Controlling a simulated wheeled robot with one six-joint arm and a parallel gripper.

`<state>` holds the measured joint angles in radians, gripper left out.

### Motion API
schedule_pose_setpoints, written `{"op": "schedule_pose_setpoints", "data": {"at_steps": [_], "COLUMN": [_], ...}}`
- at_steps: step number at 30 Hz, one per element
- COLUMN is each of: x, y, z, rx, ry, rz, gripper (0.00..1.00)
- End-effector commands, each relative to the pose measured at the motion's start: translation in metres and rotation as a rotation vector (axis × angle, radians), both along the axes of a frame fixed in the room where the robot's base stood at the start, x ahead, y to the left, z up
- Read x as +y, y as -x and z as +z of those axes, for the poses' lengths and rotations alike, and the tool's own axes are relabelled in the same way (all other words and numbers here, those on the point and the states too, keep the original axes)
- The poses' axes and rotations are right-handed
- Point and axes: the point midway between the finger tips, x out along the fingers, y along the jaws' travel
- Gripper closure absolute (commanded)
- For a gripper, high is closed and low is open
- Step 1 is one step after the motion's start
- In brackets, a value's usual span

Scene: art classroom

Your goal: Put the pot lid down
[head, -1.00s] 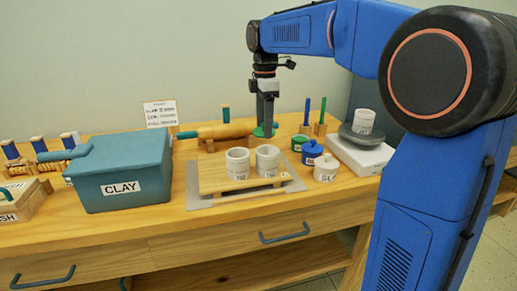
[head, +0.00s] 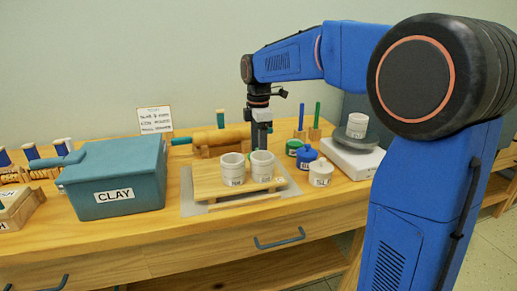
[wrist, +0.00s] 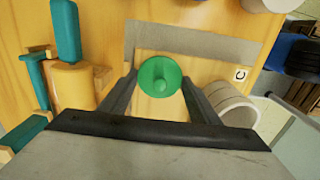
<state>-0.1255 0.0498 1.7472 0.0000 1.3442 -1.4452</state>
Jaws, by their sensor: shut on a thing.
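The pot lid (wrist: 160,76) is a small green disc with a round knob. In the wrist view it sits between the fingers of my gripper (wrist: 160,84), which is shut on it. In the wrist view a white pot (wrist: 230,103) lies close to the right finger. Below the lid are bare wood and a grey strip (wrist: 195,41); I cannot tell whether it touches them.
A teal clay box (head: 115,180) is at left, a scale (head: 355,160) at right.

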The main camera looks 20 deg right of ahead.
Motion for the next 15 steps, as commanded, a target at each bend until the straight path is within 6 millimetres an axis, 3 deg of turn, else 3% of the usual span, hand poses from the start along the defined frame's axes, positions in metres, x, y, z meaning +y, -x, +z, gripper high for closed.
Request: {"op": "schedule_pose_setpoints", "data": {"at_steps": [1, 2, 3, 15], "x": [0.0, 0.0, 0.0, 0.0], "y": [0.0001, 0.0, 0.0, -0.0002], "z": [-0.0016, -0.0012, -0.0011, 0.0036], "rx": [0.001, 0.0, 0.0, -0.001], "ry": [0.0, 0.0, 0.0, 0.0], "rz": [0.0, 0.0, 0.0, 0.0], "gripper": [0.65, 0.37, 0.27, 0.25]}}
